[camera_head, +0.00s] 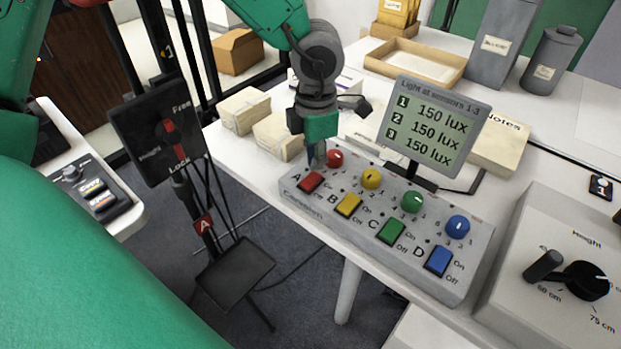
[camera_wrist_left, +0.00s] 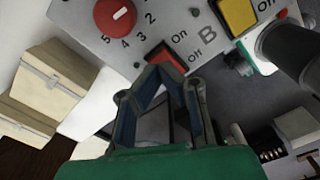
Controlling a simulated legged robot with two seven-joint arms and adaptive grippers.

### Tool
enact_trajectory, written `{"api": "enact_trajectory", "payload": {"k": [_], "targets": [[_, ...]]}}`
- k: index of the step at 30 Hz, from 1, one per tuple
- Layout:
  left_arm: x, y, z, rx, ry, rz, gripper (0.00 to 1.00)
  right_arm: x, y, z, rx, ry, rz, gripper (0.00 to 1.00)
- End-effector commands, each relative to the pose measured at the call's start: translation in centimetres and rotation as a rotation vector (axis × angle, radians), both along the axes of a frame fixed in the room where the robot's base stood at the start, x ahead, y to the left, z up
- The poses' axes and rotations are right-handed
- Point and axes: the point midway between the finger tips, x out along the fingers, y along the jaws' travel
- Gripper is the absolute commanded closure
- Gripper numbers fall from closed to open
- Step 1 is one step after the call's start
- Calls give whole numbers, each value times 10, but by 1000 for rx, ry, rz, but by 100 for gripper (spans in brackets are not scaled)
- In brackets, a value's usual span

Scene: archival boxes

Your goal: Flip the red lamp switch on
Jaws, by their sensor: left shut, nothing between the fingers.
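The red lamp switch (camera_head: 311,182) is a red rocker marked A at the left end of the grey control box (camera_head: 453,290). It also shows in the wrist view (camera_wrist_left: 168,57), beside the words On and Off; I cannot tell which way it is tipped. My left gripper (camera_head: 317,162) is shut and empty, pointing down just behind the switch. In the wrist view its fingertips (camera_wrist_left: 160,72) are right at the switch's edge; I cannot tell whether they touch. The red knob (camera_head: 334,158) is close beside the fingers. My right gripper is in neither view.
Yellow (camera_head: 349,204), green (camera_head: 391,230) and blue (camera_head: 438,261) switches line the box, with coloured knobs behind. A screen (camera_head: 428,124) reads 150 lux on all three lines. Cream boxes (camera_head: 244,110) stand left of the gripper. A height dial (camera_head: 586,280) is at right.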

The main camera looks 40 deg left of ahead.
Motion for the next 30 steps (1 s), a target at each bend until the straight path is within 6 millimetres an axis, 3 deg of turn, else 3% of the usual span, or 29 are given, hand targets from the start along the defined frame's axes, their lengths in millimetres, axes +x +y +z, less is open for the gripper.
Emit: {"api": "enact_trajectory", "payload": {"k": [30], "targets": [[0, 0, -16, 1, 1, 0, 100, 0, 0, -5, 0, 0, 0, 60]]}}
